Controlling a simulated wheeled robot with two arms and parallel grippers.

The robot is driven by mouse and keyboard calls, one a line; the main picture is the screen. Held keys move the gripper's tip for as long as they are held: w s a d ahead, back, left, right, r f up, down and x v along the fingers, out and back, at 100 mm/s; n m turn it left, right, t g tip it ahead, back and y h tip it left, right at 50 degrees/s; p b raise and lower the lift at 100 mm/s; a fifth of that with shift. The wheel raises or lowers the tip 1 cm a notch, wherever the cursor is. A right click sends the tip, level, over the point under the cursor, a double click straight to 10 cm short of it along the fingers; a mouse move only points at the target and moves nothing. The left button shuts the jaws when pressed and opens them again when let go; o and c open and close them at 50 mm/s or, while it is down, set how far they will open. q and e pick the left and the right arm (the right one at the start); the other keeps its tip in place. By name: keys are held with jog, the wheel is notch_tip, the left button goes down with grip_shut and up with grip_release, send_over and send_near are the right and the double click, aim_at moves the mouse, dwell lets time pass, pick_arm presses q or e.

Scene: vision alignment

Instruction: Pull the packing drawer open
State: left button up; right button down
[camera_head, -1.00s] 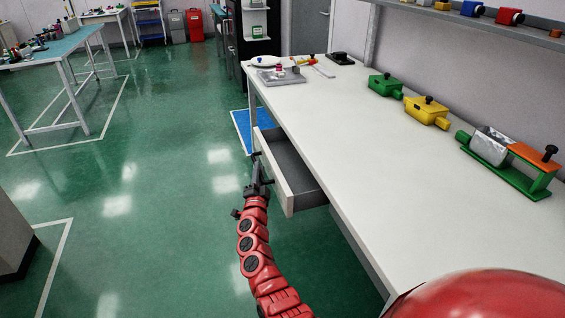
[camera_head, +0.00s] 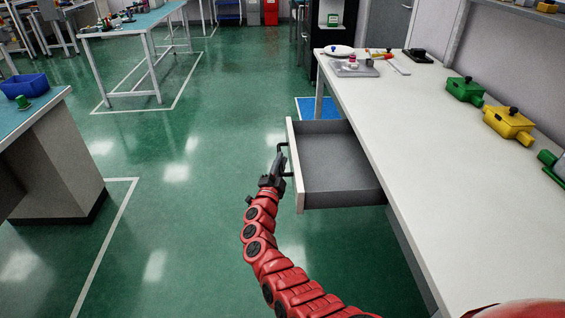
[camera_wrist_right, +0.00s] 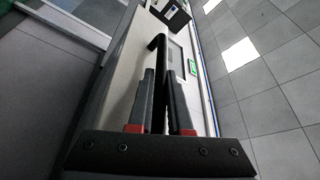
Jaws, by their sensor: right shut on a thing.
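The packing drawer (camera_head: 338,165) stands out from the left side of the white table (camera_head: 440,140), with its grey inside visible and empty. Its dark handle (camera_head: 284,158) is on the white front panel. My right gripper (camera_head: 278,170) is at the handle, outside the front panel. In the right wrist view the black handle bar (camera_wrist_right: 161,75) runs between the two fingers of my right gripper (camera_wrist_right: 163,95), which are shut on it. My left gripper is in neither view.
A grey tray (camera_head: 354,69) and a white plate (camera_head: 339,50) sit at the table's far end. Green (camera_head: 465,89) and yellow (camera_head: 508,122) fixtures stand along its right side. A grey cabinet (camera_head: 60,165) stands at left. The green floor between is clear.

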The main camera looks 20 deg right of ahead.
jog(key=c, duration=1.1)
grip_release()
jog(key=shift+s+a+f, duration=0.15)
jog(key=shift+s+a, duration=0.2)
jog(key=shift+s, duration=0.1)
jog(key=shift+p+v, duration=0.45)
jog(key=shift+v, duration=7.7)
